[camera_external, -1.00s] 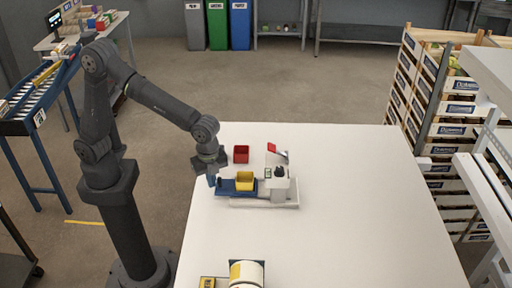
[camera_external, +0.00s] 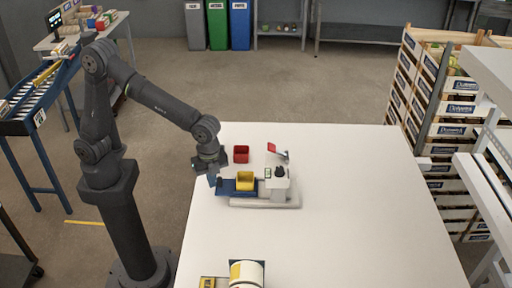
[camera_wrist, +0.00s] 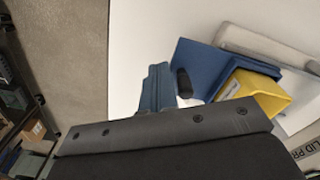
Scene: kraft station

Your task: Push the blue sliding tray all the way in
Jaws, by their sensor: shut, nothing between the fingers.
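The blue sliding tray (camera_external: 229,188) sticks out to the left of a white device (camera_external: 278,187) on the table. A yellow box (camera_external: 245,181) sits on the tray next to the device. My gripper (camera_external: 213,180) is shut and empty at the tray's left end, low over the table. In the wrist view my blue fingertips (camera_wrist: 157,88) are beside a dark handle (camera_wrist: 184,83) on the edge of the blue tray (camera_wrist: 198,62). I cannot tell whether they touch it. The yellow box (camera_wrist: 255,92) also shows there, partly hidden by my gripper's body.
A red box (camera_external: 241,154) stands behind the tray. A red-ended part (camera_external: 277,150) rises behind the device. A white and yellow cylinder (camera_external: 246,273) is at the table's front edge. The right half of the white table (camera_external: 360,200) is clear.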

